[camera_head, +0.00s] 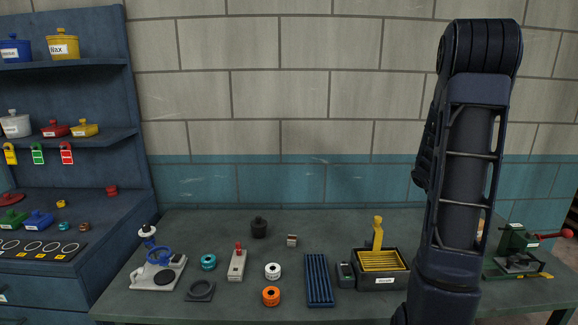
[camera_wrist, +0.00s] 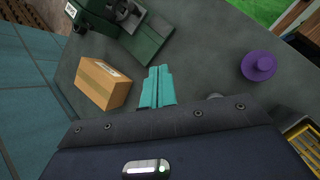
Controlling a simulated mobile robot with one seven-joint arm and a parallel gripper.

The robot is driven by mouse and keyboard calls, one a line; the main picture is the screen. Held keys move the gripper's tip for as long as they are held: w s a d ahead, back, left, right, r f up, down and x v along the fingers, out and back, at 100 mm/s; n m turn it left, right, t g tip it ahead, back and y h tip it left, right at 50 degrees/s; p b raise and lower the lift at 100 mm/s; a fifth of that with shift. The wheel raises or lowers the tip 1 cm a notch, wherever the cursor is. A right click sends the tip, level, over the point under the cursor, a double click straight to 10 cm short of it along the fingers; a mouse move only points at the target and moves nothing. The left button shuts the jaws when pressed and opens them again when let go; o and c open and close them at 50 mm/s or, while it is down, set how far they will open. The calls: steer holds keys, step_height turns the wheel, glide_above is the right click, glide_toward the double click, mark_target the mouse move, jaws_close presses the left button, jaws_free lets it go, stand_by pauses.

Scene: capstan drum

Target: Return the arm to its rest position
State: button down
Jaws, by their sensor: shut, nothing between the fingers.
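My arm (camera_head: 470,170) stands raised at the right of the head view, in front of the bench and wall. My gripper does not show in the head view. In the wrist view my gripper (camera_wrist: 159,72) shows as two teal fingers lying together, shut and empty. The fingers point over the grey bench top (camera_wrist: 205,55), between a cardboard box on the left and a purple knobbed piece on the right. I cannot tell how high above the bench they are.
The cardboard box (camera_wrist: 103,84) and purple piece (camera_wrist: 258,66) are near the fingers. A green machine with a red-knobbed handle (camera_head: 518,240) is right of my arm. A black bin with a yellow grate (camera_head: 378,282) is left of it. A blue shelf (camera_head: 60,65) stands far left.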

steer(key=s+a+r+m+t+y, duration=0.2)
steer(key=s+a+r, duration=0.3)
steer(key=a, duration=0.5)
steer(key=s+a+r+m+t+y, duration=0.2)
steer(key=s+a+r+m, duration=0.2)
steer(key=a, duration=0.6)
steer(key=s+a+r+m+t+y, duration=0.2)
steer(key=s+a+r+m+y, duration=0.1)
steer(key=s+a+r, duration=0.4)
steer(key=a, duration=0.3)
steer(key=shift+s+a+m+t, duration=0.2)
steer(key=shift+s+m+t, duration=0.1)
steer(key=shift+s+t, duration=0.1)
stand_by(1.2)
